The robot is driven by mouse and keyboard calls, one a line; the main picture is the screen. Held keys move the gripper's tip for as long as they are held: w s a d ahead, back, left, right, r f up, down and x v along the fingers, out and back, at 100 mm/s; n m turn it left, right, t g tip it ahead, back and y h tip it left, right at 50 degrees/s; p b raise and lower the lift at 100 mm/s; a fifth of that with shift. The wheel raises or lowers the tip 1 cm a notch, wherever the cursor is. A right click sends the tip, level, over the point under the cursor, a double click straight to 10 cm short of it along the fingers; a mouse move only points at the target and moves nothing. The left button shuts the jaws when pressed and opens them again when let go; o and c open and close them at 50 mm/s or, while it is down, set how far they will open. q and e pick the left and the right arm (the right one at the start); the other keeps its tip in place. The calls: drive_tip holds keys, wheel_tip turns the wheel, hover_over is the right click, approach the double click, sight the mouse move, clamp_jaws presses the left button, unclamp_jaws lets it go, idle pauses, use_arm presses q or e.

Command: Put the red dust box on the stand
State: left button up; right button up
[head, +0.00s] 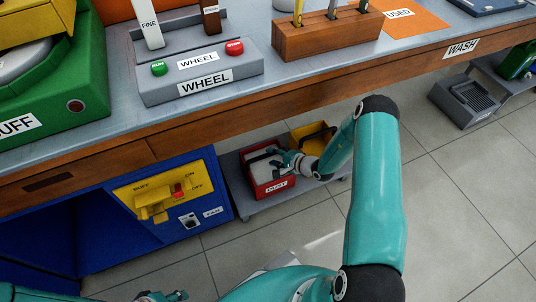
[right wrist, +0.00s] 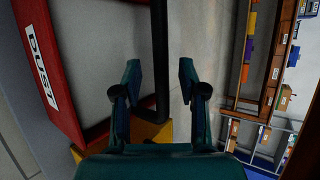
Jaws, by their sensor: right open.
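The red dust box (head: 268,190), labelled DUST, sits on a low grey platform (head: 245,207) under the bench. Its grey inside shows from above. In the right wrist view the red box (right wrist: 62,75) fills the left side, and a dark handle bar (right wrist: 160,60) runs between the fingers as seen there. My right gripper (head: 285,160) is over the box's right part; its fingers (right wrist: 160,80) are spread, and neither clearly touches the bar. My left gripper (head: 165,296) is only partly in view at the bottom edge. I cannot tell which surface is the named stand.
A yellow bin (head: 312,137) stands behind the red box. A blue cabinet with a yellow switch panel (head: 165,192) is close on the left. The wooden bench edge (head: 300,100) overhangs the box.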

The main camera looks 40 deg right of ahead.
drive_tip(key=p+v, duration=0.2)
drive_tip(key=v, duration=0.6)
drive_tip(key=s+a+n+g+y, duration=0.2)
drive_tip(key=s+a+g+y, duration=0.1)
drive_tip(key=a, duration=0.6)
drive_tip(key=s+a+n+g+y, duration=0.2)
drive_tip(key=s+a+g+y, duration=0.1)
drive_tip(key=a, duration=0.5)
drive_tip(key=s+a+f+n+g+h, duration=0.1)
drive_tip(key=s+a+n+g+h, duration=0.1)
drive_tip(key=s+a+n+g, duration=0.3)
drive_tip(key=s+a+n+g+h, duration=0.1)
drive_tip(key=s+n+g, duration=0.2)
drive_tip(key=s, duration=0.4)
drive_tip(key=w+a+n+t, duration=0.1)
drive_tip(key=a+r+n+t+h, duration=0.1)
drive_tip(key=a+n, duration=0.1)
drive_tip(key=w+a+n+t, duration=0.1)
drive_tip(key=shift+w+a+r, duration=0.15)
drive_tip(key=shift+w+a, duration=0.2)
wheel_tip(320, 180, up, 31)
drive_tip(key=p, duration=3.1)
